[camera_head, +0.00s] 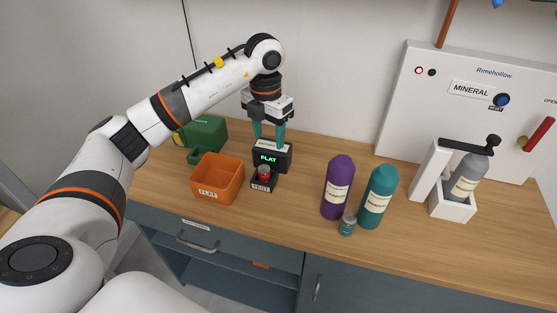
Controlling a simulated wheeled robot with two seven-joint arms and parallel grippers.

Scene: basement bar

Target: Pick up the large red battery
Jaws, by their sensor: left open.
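A red battery (264,171) stands upright in the small black cradle marked TEST (263,186), in front of the black tester (280,162) whose display reads FLAT in green. Its lower part is hidden by the cradle, so I cannot tell its full size. My left gripper (268,138) points down with its two teal fingers apart and nothing visible between them. It is above and behind the battery, by the top of the tester; I cannot tell whether it touches the tester. My right gripper is out of view.
An orange bin marked FLAT (216,181) is left of the cradle, with a green box (205,132) behind it. A purple bottle (336,188), a teal bottle (378,198) and a small jar (347,225) stand right. A white dispenser (438,200) is farther right.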

